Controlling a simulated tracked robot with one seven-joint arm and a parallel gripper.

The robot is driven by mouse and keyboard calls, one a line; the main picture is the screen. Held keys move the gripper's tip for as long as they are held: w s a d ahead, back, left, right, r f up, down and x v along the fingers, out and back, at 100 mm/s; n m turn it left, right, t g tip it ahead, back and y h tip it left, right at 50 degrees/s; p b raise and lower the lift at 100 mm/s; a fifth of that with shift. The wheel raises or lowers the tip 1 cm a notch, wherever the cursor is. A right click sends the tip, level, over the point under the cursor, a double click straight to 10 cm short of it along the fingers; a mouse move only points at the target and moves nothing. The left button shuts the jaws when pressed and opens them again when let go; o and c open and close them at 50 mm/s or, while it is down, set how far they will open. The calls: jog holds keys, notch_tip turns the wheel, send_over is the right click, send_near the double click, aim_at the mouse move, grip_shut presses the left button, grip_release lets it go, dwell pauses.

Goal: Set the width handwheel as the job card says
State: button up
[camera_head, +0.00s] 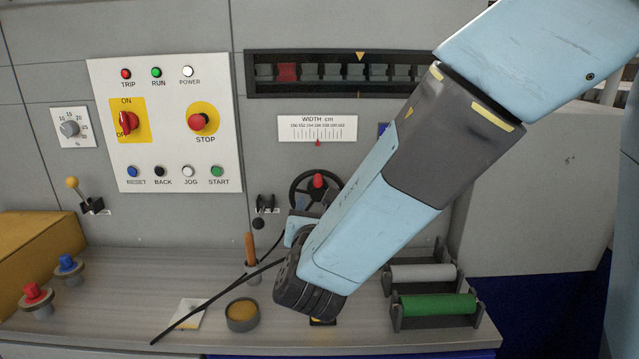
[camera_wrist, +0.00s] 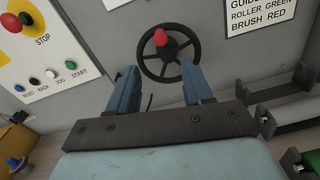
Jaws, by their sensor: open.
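The black width handwheel (camera_head: 294,192) is on the grey machine front, below the width scale (camera_head: 317,128). Its red knob (camera_head: 318,181) is near the top of the wheel. A red pointer (camera_head: 318,143) sits under the scale near its middle; the digits are too small to read surely. In the wrist view the handwheel (camera_wrist: 170,53) is ahead of my gripper (camera_wrist: 160,67), with the red knob (camera_wrist: 160,37) at its upper left. My gripper is open and empty, its fingers apart. A printed card (camera_wrist: 261,14) at top right, perhaps the job card, reads "GUIDE", "ROLLER GREEN", "BRUSH RED", partly cut off.
A button panel (camera_head: 165,120) with a STOP button is left of the wheel. A small black-knobbed lever (camera_head: 258,223) stands close by its left. The shelf holds a wooden-handled tool (camera_head: 250,248), a round tin (camera_head: 242,315) and green (camera_head: 438,305) and grey rollers (camera_head: 423,274).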

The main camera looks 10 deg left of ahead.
aim_at(319, 186)
jog(key=x, duration=1.3)
jog(key=shift+w, duration=0.2)
grip_shut()
jog(key=shift+d, duration=0.15)
